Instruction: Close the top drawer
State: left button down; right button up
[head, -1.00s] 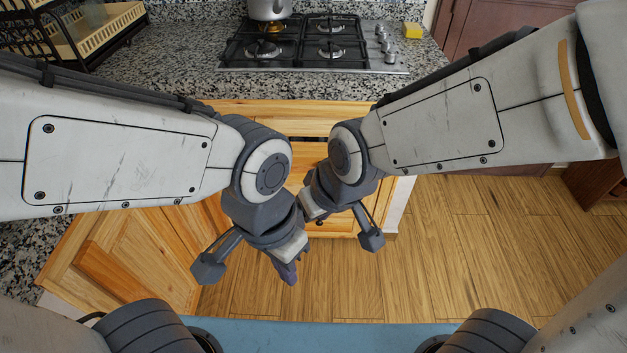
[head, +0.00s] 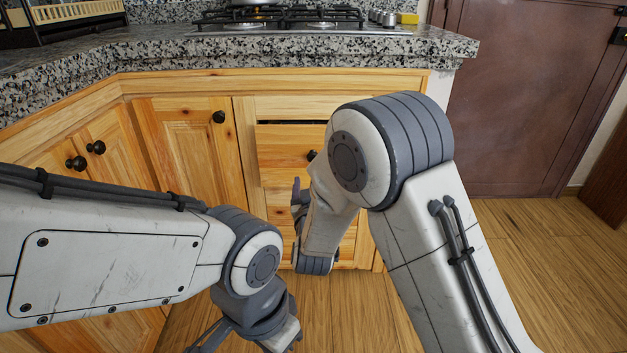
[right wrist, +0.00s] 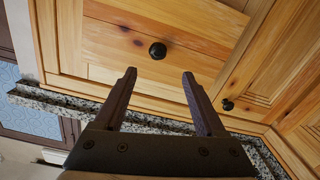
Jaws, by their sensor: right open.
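The wooden top drawer (head: 282,145) is under the counter, with a dark gap above its front, so it looks partly pulled out. Its round black knob (head: 311,156) is partly beside my right arm, which hides the drawer's right side. The knob (right wrist: 157,50) also shows in the right wrist view, ahead of and between the fingertips, with no contact visible. My right gripper (right wrist: 160,74) is open and empty, facing the wooden front. In the head view my right gripper (head: 299,198) is low before the drawers.
A granite counter (head: 300,52) with a gas stove (head: 290,17) is above. Closed cabinet doors (head: 190,140) with black knobs stand to the left. The wooden floor (head: 510,235) on the right is clear, with a brown door (head: 530,110) behind.

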aim_at(313, 158)
jog(key=w+b, duration=0.1)
jog(key=w, duration=0.2)
jog(key=w+b, duration=0.1)
jog(key=w, duration=0.2)
jog(key=w+b, duration=0.1)
jog(key=w, duration=0.2)
jog(key=shift+w+d+f, duration=0.15)
jog(key=shift+w+f, duration=0.05)
jog(key=shift+f, duration=0.05)
jog(key=shift+w+r, duration=0.1)
jog(key=shift+w, duration=0.5)
grip_shut()
dwell(0.6)
